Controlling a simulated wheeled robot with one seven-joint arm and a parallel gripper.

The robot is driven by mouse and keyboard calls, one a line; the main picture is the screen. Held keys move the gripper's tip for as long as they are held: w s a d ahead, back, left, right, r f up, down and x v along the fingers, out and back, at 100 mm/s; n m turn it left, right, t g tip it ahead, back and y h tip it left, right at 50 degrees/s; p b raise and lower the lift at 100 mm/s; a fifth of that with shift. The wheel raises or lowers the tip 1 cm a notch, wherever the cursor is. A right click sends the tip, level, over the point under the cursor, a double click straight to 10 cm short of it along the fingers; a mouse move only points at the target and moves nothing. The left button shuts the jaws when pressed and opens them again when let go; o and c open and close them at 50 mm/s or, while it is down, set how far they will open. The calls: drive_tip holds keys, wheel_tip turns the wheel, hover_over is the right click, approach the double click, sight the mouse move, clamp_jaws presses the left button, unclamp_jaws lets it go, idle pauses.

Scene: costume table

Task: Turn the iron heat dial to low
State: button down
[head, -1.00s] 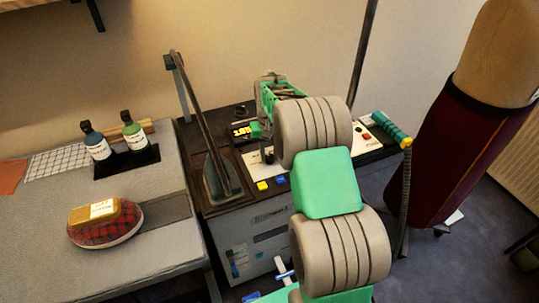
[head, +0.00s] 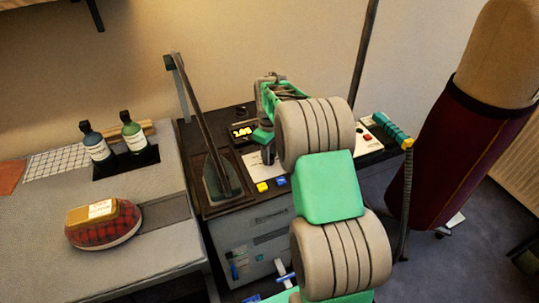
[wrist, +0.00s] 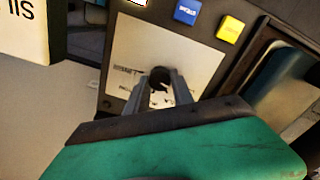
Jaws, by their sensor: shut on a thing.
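The heat dial (wrist: 158,75) is a small black knob on a pale printed plate (wrist: 190,58), seen in the wrist view. My gripper (wrist: 160,92) is shut on the dial, with one finger on each side of it. The print around the dial is too blurred to read, so I cannot tell its setting. In the head view my gripper (head: 268,156) reaches down to the pale plate and hides the dial. The lit yellow display (head: 241,132) is beside my gripper; its digits are hard to read.
A blue button (wrist: 187,11) and a yellow button (wrist: 231,29) sit close to the dial. The iron (head: 222,182) stands left of my gripper. A teal hose handle (head: 393,131) lies at right. Bottles (head: 133,132) and a plaid pressing ham (head: 104,228) are on the left table.

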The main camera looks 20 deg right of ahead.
drive_tip(key=shift+n, duration=0.4)
drive_tip(key=c, duration=1.1)
unclamp_jaws()
wheel_tip(320, 180, up, 8)
drive_tip(key=shift+f+b, duration=0.2)
drive_tip(key=shift+b, duration=0.35)
drive_tip(key=shift+r, duration=0.1)
